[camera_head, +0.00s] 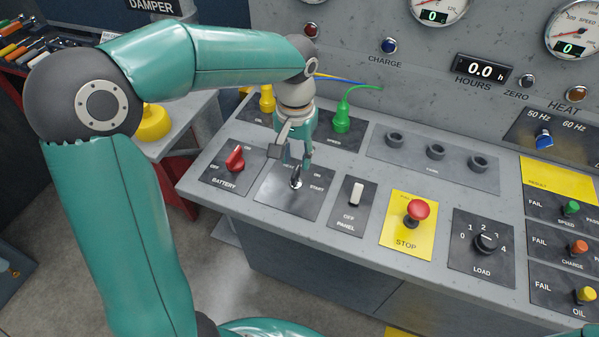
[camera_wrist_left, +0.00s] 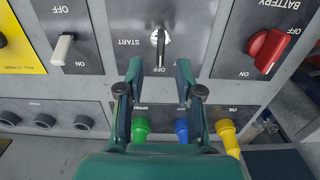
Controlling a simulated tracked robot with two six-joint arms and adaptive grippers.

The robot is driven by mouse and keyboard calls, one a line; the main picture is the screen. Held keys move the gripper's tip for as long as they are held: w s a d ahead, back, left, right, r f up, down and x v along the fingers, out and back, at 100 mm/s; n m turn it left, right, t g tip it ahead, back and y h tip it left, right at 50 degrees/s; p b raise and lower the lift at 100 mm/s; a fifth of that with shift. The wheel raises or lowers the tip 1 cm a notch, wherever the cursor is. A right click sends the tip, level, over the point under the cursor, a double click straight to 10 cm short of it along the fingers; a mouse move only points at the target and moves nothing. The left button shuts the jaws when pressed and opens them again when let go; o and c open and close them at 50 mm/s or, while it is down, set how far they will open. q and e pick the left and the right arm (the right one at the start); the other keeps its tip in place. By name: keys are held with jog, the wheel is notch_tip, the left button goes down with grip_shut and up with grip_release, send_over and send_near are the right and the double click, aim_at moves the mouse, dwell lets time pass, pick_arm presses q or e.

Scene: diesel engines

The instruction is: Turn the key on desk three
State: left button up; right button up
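The key switch (camera_head: 296,183) is on a dark plate marked START on the grey sloped desk in the head view. In the wrist view the key (camera_wrist_left: 160,46) has a silver face with a dark grip, lying roughly along the picture's vertical. My left gripper (camera_head: 297,158) is just above and behind the key in the head view. In the wrist view the left gripper (camera_wrist_left: 161,70) has its two fingers apart, with the key just beyond and between the tips. Nothing is held between them. My right gripper is in neither view.
The red battery switch (camera_head: 235,158) is left of the key and the white panel switch (camera_head: 357,194) right of it. A red stop button (camera_head: 418,211) stands on yellow further right. Green (camera_head: 342,118) and yellow (camera_head: 267,99) cable plugs stand close behind the gripper.

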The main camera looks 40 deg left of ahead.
aim_at(296, 170)
pick_arm(q)
notch_tip(296, 170, down, 6)
jog(key=shift+r, duration=0.1)
jog(key=shift+c, duration=0.3)
